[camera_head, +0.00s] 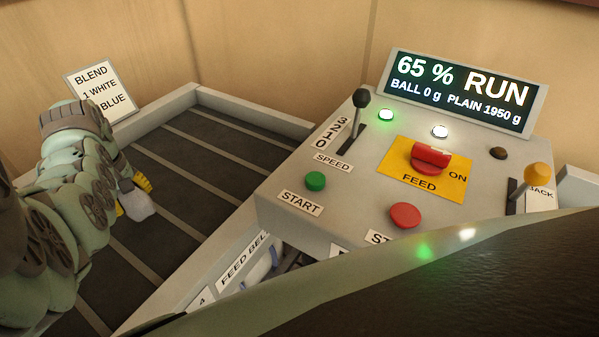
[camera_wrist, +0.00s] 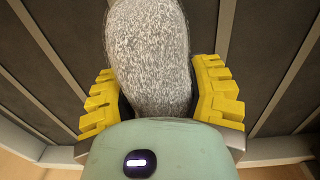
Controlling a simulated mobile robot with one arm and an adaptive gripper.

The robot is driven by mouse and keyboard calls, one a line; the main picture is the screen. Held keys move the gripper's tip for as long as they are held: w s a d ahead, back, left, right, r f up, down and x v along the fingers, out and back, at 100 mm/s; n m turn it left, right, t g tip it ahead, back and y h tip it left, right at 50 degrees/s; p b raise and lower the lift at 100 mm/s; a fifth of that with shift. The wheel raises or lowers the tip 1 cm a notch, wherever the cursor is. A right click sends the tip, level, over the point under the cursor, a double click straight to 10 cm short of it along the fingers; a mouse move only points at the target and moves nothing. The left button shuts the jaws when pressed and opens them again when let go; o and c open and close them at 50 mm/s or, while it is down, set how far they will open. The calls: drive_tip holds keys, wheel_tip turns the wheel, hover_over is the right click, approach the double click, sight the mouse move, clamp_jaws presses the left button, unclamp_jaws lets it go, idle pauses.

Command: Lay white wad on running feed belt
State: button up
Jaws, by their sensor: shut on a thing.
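A white wad (camera_wrist: 150,55), speckled grey and rounded, sits between the yellow fingers of my gripper (camera_wrist: 158,92) in the wrist view. The fingers are shut on its sides. In the head view the wad (camera_head: 138,207) shows as a small pale lump below my gripper (camera_head: 131,196), partly hidden by it. The feed belt (camera_head: 190,148) is dark with lighter cross slats and lies under the wad. I cannot tell whether the wad touches the belt. The display (camera_head: 462,90) reads 65 % RUN, BALL 0 g, PLAIN 1950 g.
The control panel (camera_head: 345,205) stands right of the belt, with a speed lever (camera_head: 359,110), green START button (camera_head: 315,181), red button (camera_head: 405,215) and red FEED switch (camera_head: 431,157). A card (camera_head: 100,90) reads BLEND 1 WHITE BLUE. Pale rails edge the belt; its middle is clear.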

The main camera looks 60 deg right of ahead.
sight(143, 220)
drive_tip(key=shift+w+f, duration=0.1)
drive_tip(key=shift+f, duration=0.3)
drive_tip(key=shift+f+p, duration=0.3)
drive_tip(key=shift+f, duration=1)
drive_tip(key=shift+f, duration=0.1)
drive_tip(key=shift+f+b, duration=0.4)
drive_tip(key=shift+b, duration=0.05)
drive_tip(key=shift+f, duration=0.2)
